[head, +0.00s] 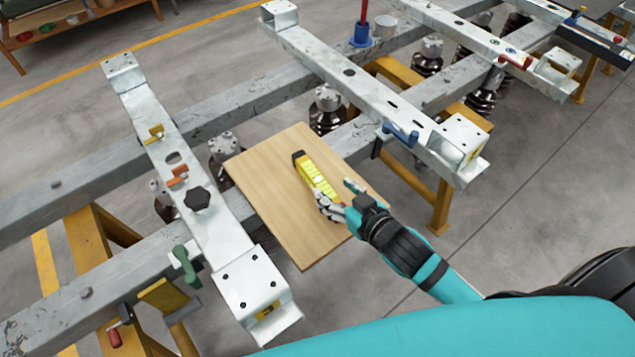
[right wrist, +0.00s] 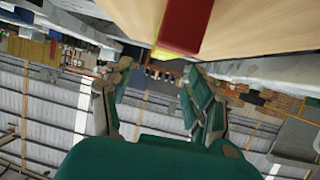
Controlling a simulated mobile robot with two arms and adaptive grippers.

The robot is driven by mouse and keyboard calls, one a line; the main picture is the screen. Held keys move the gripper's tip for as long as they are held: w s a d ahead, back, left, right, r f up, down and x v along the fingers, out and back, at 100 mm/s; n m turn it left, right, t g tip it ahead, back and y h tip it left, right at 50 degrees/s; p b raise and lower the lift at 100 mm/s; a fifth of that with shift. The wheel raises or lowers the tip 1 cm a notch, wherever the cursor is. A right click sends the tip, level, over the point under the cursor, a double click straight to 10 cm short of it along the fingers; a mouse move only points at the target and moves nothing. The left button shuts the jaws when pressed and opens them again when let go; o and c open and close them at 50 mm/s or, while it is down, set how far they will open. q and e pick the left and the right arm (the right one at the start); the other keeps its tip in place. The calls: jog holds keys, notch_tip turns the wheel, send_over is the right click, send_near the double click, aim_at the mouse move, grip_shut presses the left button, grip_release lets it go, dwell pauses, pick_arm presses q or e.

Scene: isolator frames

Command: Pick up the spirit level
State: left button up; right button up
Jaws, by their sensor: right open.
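The spirit level (head: 314,174) is a yellow bar with a dark far end. It lies on a light wooden board (head: 265,200) between two metal beams. My right gripper (head: 338,196) is at the near end of the level, over the board's right edge. In the right wrist view its fingers (right wrist: 160,75) are spread, with nothing between them. A red piece with a yellow edge (right wrist: 185,25) shows beyond the fingertips against the wood; I cannot tell for sure that it is the level. Whether the fingers touch the level is unclear. My left gripper is not in view.
A pale metal beam (head: 180,175) with a black knob (head: 197,198) and clamps stands left of the board. Another beam (head: 350,75) with a blue clamp (head: 400,134) runs behind and right.

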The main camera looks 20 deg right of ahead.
aim_at(320, 181)
jog(key=shift+f+x, duration=0.15)
jog(key=shift+x, duration=1.6)
jog(key=shift+f+x, duration=0.15)
jog(key=shift+x, duration=1.6)
jog(key=shift+s+r, duration=0.1)
grip_shut()
